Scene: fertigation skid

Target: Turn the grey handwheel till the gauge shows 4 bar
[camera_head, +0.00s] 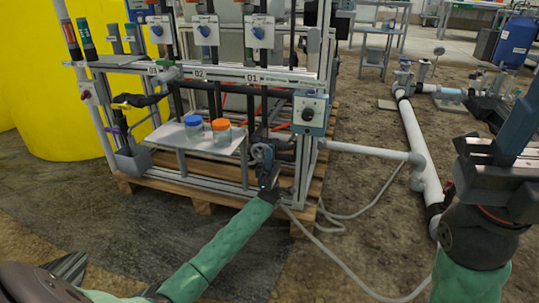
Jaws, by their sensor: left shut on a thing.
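The grey handwheel (262,152) sits low on the front of the skid, on the pipework just left of the right-hand upright. My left arm reaches up to it from the lower left, and my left gripper (266,168) is shut on its rim. The gripper hides part of the wheel. A small round gauge (438,51) stands on the pipework at the back right; its reading is too small to make out. My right gripper (513,137) is raised at the right edge, away from the skid; its finger opening cannot be made out.
A grey box with a black knob (309,114) is above right. A white pipe (412,138) and loose hose (350,270) lie on the soil.

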